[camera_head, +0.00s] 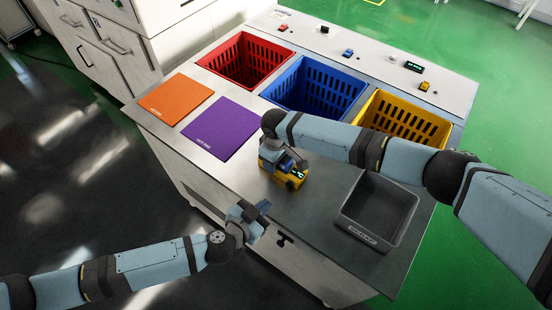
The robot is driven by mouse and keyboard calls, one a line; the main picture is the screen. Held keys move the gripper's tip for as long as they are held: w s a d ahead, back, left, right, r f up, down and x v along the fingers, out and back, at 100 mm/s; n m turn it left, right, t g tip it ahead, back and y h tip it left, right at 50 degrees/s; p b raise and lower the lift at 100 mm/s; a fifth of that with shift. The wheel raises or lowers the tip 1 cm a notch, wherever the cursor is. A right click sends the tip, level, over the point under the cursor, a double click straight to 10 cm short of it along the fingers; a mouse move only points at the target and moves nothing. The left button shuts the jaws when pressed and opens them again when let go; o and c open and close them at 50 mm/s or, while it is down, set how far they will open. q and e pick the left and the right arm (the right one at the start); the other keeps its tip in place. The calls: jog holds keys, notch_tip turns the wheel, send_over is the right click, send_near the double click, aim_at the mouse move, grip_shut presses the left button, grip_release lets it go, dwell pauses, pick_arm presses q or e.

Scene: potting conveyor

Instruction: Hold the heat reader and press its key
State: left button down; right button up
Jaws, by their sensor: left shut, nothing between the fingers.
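The reader's key cannot be made out. My left gripper (261,210) is shut and empty near the worktop's front edge, below and left of the reader and apart from it.
Red (232,72), blue (290,99) and yellow (431,126) baskets line the back. An orange mat (176,96) and a purple mat (221,128) lie left. An empty dark tray (398,196) stands right. Small devices sit on the white ledge (379,68).

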aim_at(288, 186)
pick_arm(q)
jog(key=shift+r, duration=0.1)
dwell(0.5)
jog(key=f+m+g, duration=0.1)
jog(key=m+g, duration=0.1)
jog(key=m, duration=0.5)
jog(key=s+f+m+g+h, duration=0.1)
jog(key=m+g, duration=0.1)
jog(key=m, duration=0.5)
jog(key=s+f+m+g+h, duration=0.1)
jog(key=m+g, duration=0.2)
jog(key=m, duration=0.4)
jog(key=shift+s+a+f+m, duration=0.2)
jog(key=shift+a+f+m, duration=0.1)
jog(key=shift+a, duration=0.1)
jog(key=shift+w+h, duration=0.1)
jog(key=shift+h, duration=0.2)
jog(key=shift+w+d, duration=0.85)
jog(key=shift+w, duration=0.35)
jog(key=shift+w+d, duration=0.8)
jog(key=shift+w, duration=0.4)
jog(key=shift+w+d, duration=0.85)
jog(key=shift+w, duration=0.35)
jog(key=shift+r, duration=0.1)
